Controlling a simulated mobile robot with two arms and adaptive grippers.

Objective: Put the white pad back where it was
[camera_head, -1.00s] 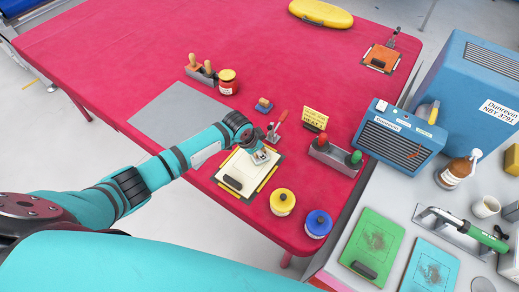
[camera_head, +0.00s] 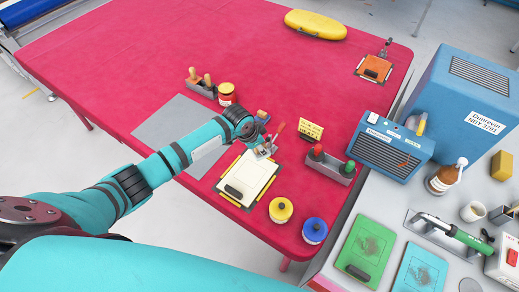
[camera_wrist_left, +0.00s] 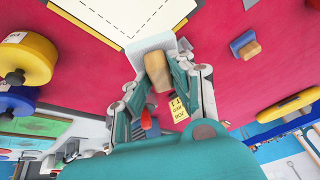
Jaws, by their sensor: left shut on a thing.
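My left gripper (camera_head: 261,148) is at the far edge of a cream board (camera_head: 257,172). In the left wrist view my gripper (camera_wrist_left: 158,82) is shut on the tan handle of the white pad (camera_wrist_left: 155,44). The pad's pale body lies beyond the handle, beside the board's edge (camera_wrist_left: 118,14). I cannot tell whether the pad touches anything. In the head view the arm mostly hides the pad. A black block (camera_head: 233,191) rests on the board. My right gripper is not in view.
A blue pad with a tan handle (camera_wrist_left: 243,45) lies nearby. A yellow sign (camera_head: 310,131), yellow tub (camera_head: 280,210) and blue tub (camera_head: 314,230) stand around the board.

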